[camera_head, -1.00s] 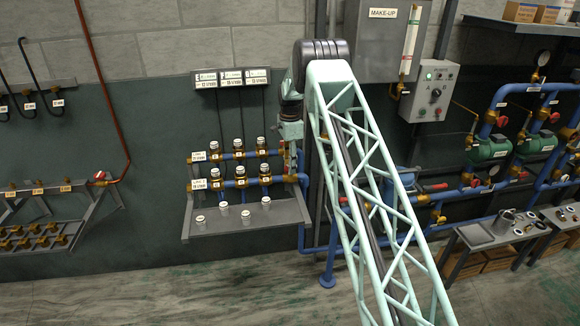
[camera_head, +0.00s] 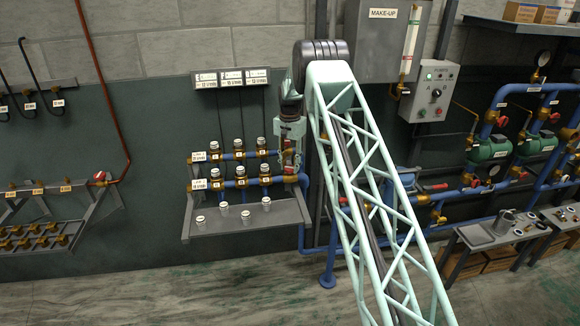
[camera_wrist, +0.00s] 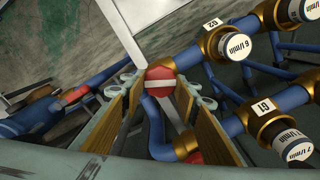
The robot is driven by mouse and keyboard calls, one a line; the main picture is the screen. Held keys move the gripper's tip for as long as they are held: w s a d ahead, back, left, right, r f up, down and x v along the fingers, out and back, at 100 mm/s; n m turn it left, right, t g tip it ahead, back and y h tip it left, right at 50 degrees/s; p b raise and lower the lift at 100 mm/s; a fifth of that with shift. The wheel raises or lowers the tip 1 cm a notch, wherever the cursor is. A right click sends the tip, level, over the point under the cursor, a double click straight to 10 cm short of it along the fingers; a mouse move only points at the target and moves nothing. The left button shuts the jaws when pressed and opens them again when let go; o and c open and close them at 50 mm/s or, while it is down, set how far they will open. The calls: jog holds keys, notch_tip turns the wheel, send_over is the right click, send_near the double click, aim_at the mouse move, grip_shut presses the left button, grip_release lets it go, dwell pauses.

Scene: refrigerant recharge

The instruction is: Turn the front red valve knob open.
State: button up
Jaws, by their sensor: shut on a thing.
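The red valve knob (camera_wrist: 161,80), with a pale bar across its face, sits between the two fingertips of my gripper (camera_wrist: 162,88) in the wrist view. The gripper is shut on it, with a finger on either side. In the head view my gripper (camera_head: 289,158) hangs in front of the right ends of the blue pipe manifolds. A second red part (camera_wrist: 195,158) shows low in the wrist view, behind the right finger.
Two blue manifold pipes with brass fittings and white-capped flow meters (camera_head: 240,170) lie to the left of my gripper. A grey shelf (camera_head: 283,212) with several loose caps is below. Pumps and piping (camera_head: 490,149) stand at the right.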

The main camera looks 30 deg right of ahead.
aim_at(290, 167)
jog(key=shift+n, duration=2.6)
jog(key=o, duration=0.9)
jog(key=shift+r, duration=0.15)
jog(key=shift+r, duration=5.9)
